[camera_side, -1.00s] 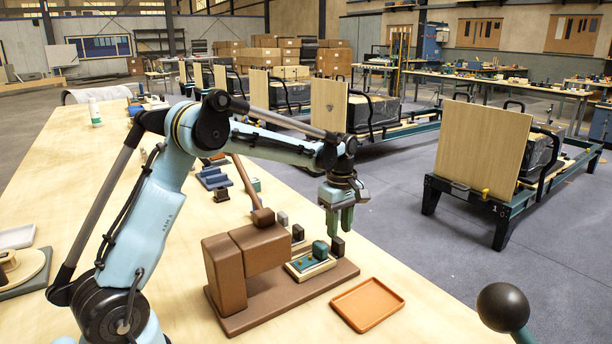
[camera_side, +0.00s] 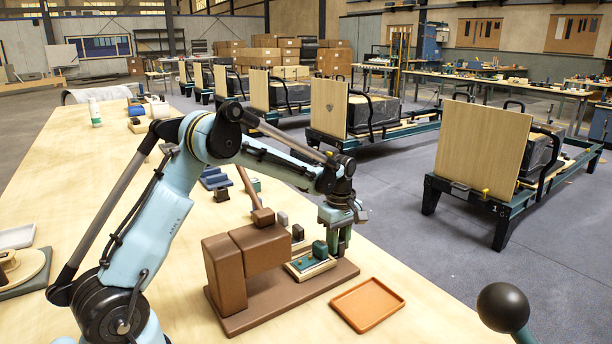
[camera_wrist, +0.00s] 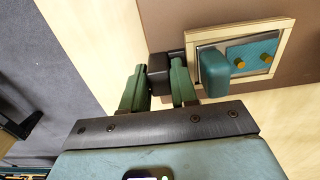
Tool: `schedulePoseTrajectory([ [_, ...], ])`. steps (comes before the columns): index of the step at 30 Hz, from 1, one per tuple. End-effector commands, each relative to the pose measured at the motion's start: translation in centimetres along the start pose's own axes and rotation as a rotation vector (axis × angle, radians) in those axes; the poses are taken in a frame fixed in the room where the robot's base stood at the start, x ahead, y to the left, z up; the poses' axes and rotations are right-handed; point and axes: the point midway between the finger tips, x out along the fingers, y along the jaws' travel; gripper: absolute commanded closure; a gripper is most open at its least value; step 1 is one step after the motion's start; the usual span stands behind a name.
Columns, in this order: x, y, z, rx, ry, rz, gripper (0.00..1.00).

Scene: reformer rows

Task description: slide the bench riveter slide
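The bench riveter (camera_side: 228,275) is a brown block-shaped body on a flat brown base, with a lever angled up behind it. On its base lies a pale-framed teal plate (camera_side: 303,268) with brass pins and an upright teal block (camera_side: 320,250); the plate also shows in the wrist view (camera_wrist: 255,54). I cannot tell which part is the slide. My gripper (camera_side: 338,250) points down at the base's right end. In the wrist view its fingers (camera_wrist: 161,90) are apart, with a small black block (camera_wrist: 158,72) in the gap. Contact with that block is unclear. The teal block (camera_wrist: 213,72) is right of the right finger.
An empty orange tray (camera_side: 367,304) lies on the bench right of the riveter's base. A black ball-topped handle (camera_side: 503,307) rises at the front right.

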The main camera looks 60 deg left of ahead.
Motion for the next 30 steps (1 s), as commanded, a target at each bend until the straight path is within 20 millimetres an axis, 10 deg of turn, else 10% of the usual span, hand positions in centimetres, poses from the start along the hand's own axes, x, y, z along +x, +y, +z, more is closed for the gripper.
schedulePoseTrajectory([
  [30, -0.1, -7.2, -0.1, -0.001, 0.000, -0.001, 1.00],
])
